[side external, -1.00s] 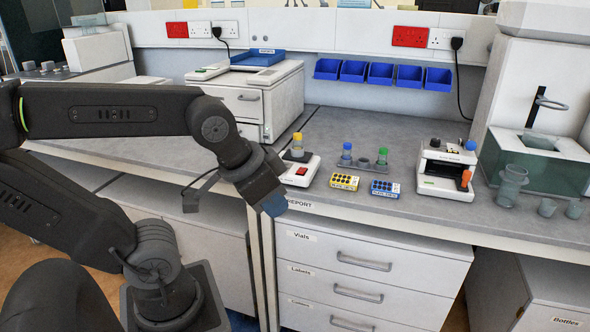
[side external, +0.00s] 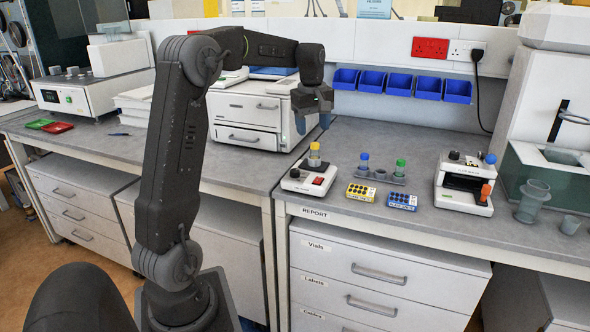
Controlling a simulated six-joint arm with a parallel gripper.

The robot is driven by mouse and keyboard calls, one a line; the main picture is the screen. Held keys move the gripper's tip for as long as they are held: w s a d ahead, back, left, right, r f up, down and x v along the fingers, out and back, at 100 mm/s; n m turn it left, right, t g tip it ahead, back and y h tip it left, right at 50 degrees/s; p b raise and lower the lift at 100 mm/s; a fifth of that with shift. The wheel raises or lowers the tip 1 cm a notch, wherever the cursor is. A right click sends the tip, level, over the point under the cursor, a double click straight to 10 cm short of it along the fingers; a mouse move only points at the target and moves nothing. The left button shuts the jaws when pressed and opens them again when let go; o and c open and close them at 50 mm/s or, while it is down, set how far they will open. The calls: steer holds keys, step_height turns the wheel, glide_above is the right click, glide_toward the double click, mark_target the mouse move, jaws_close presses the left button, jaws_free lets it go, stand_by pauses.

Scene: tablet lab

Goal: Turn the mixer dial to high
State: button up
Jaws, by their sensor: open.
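A small white unit (side external: 308,186) with a red rocker switch (side external: 318,181) stands near the bench's front edge. It looks like the mixer. A small dark knob (side external: 294,173) on its left front looks like the dial; its setting is too small to read. A yellow-capped vial (side external: 314,157) stands upright on the unit's dark top. My gripper (side external: 313,122) points down, above and slightly behind the vial in the picture, apart from the unit. It is open and appears empty.
A vial rack (side external: 381,176) and yellow (side external: 361,194) and blue (side external: 402,201) trays lie to the right. A white printer-like box (side external: 249,118) is behind left. Blue bins (side external: 400,84) hang on the wall.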

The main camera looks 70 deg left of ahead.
mark_target(295, 170)
steer(key=a+f+n, duration=0.4)
steer(key=a, duration=0.6)
steer(key=shift+n+g+h, duration=0.3)
steer(key=shift+g, duration=0.1)
steer(key=f, duration=1.3)
steer(key=shift+s+f, duration=0.35)
steer(key=shift+f, duration=0.05)
steer(key=c, duration=0.9)
